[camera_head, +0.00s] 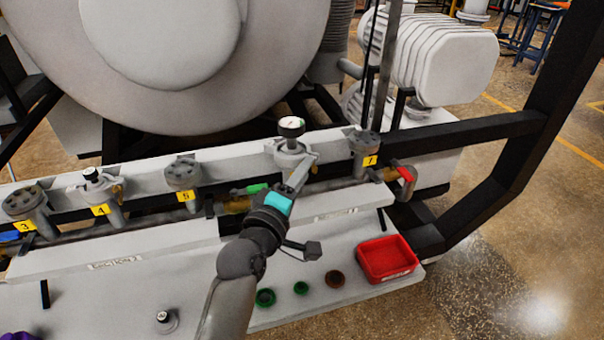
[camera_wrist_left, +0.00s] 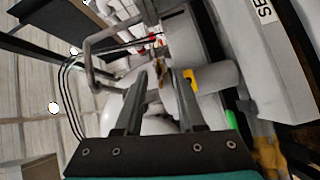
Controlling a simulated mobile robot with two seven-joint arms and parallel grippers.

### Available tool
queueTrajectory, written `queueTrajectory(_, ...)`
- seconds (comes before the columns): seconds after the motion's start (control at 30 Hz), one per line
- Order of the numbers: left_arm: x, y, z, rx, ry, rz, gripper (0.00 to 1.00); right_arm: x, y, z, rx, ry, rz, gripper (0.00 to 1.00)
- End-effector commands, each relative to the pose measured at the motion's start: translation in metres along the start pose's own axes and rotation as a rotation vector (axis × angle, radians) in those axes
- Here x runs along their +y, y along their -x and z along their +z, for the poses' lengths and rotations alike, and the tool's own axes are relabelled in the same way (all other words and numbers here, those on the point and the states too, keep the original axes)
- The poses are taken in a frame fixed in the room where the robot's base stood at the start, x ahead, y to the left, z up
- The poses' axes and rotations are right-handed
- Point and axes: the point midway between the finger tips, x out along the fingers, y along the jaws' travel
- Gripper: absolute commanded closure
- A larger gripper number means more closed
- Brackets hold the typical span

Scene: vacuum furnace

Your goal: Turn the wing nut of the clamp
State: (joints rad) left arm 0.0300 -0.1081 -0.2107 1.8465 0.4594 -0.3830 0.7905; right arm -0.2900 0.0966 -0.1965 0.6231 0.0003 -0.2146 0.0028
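The port with a dial gauge (camera_head: 291,126) stands on the pipe bench, between labels 5 and 7 in the head view. Its clamp (camera_head: 283,155) is partly behind my left gripper (camera_head: 306,160), whose arm rises from the bottom. In the left wrist view my left gripper (camera_wrist_left: 166,68) has its two dark fingers apart. A small brass-coloured piece, seemingly the wing nut (camera_wrist_left: 161,78), shows between the fingertips. I cannot tell whether either finger touches it. My right gripper is in neither view.
A red-handled valve (camera_head: 406,174) is at right. The furnace door (camera_head: 270,60) is behind.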

Motion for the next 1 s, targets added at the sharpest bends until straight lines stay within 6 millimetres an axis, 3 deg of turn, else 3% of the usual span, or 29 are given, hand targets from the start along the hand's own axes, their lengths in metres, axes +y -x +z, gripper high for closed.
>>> queueTrajectory(0.03, 0.0000, 0.0001, 0.0000, 0.000, 0.000, 0.000, 0.61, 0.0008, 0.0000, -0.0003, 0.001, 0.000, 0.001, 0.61)
queueTrajectory(0.4, -0.0002, 0.0004, 0.0000, 0.000, -0.001, 0.000, 1.00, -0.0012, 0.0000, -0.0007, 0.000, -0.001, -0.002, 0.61)
queueTrajectory(1.0, 0.0001, 0.0004, -0.0003, 0.000, -0.013, -0.001, 1.00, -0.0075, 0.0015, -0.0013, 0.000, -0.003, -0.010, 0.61)
